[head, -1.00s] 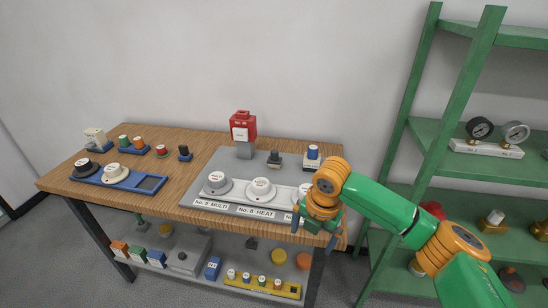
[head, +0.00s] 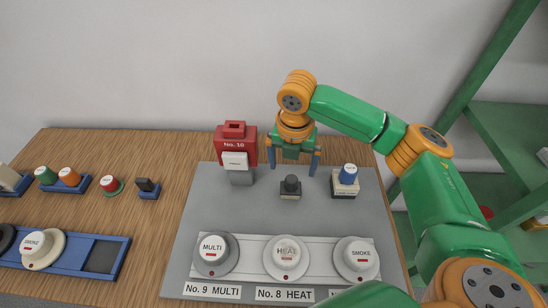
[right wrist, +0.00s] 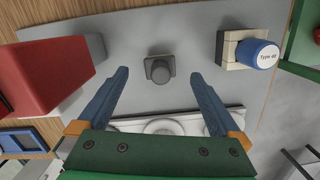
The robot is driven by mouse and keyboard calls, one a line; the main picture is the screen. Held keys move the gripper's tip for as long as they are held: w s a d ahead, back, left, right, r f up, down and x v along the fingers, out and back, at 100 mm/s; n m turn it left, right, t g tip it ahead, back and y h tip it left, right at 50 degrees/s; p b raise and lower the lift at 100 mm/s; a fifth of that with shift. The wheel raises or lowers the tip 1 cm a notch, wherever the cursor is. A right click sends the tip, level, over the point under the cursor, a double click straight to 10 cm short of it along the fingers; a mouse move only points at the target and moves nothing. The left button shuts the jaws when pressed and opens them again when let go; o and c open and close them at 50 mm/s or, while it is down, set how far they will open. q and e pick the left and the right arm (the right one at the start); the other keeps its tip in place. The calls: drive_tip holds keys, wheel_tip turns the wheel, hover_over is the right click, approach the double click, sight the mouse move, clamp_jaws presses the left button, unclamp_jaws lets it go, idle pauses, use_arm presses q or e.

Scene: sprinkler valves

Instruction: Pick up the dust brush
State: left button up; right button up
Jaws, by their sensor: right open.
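A small dark grey piece with a round knob on a square base (head: 290,187) stands upright on the grey board. It also shows in the right wrist view (right wrist: 160,70), between and beyond my fingertips. I cannot tell for sure that it is the dust brush; no bristles show. My right gripper (head: 293,164) is open and empty, pointing down above and behind this piece in the head view. In the right wrist view, its two blue fingers (right wrist: 160,78) are spread wide, one on each side of the piece, apart from it. My left gripper is out of view.
A red No. 10 box (head: 235,148) stands close left of my right gripper, and a blue-topped piece (head: 347,178) stands close right. MULTI (head: 215,254), HEAT (head: 286,257) and SMOKE (head: 355,260) detectors line the front. Green shelves (head: 510,140) stand at the right.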

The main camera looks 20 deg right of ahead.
sight(292, 181)
drive_tip(key=shift+w+f, duration=0.2)
drive_tip(key=shift+w, duration=0.1)
drive_tip(key=f, duration=0.1)
drive_tip(key=s+f+p, duration=0.1)
drive_tip(key=s+f, duration=0.1)
drive_tip(key=shift+a+f+p, duration=0.15)
drive_tip(key=shift+a+p, duration=0.1)
drive_tip(key=shift+p, duration=0.1)
wheel_tip(292, 181, down, 2)
drive_tip(key=shift+w+d+f, duration=0.15)
drive_tip(key=shift+f, duration=0.1)
drive_tip(key=shift+w+f, duration=0.15)
drive_tip(key=shift+w, duration=0.2)
drive_tip(key=shift+c, duration=1.3)
drive_tip(key=shift+s, duration=0.2)
drive_tip(key=c, duration=0.7)
drive_tip(key=shift+w, duration=0.1)
drive_tip(key=c, duration=0.5)
drive_tip(key=shift+r+b, duration=0.75)
drive_tip(key=shift+r, duration=0.85)
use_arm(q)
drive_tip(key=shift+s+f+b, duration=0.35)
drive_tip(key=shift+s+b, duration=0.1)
use_arm(e)
drive_tip(key=s+a+r, duration=0.5)
drive_tip(key=a+r, duration=0.5)
drive_tip(key=a, duration=0.3)
drive_tip(key=shift+s, duration=0.15)
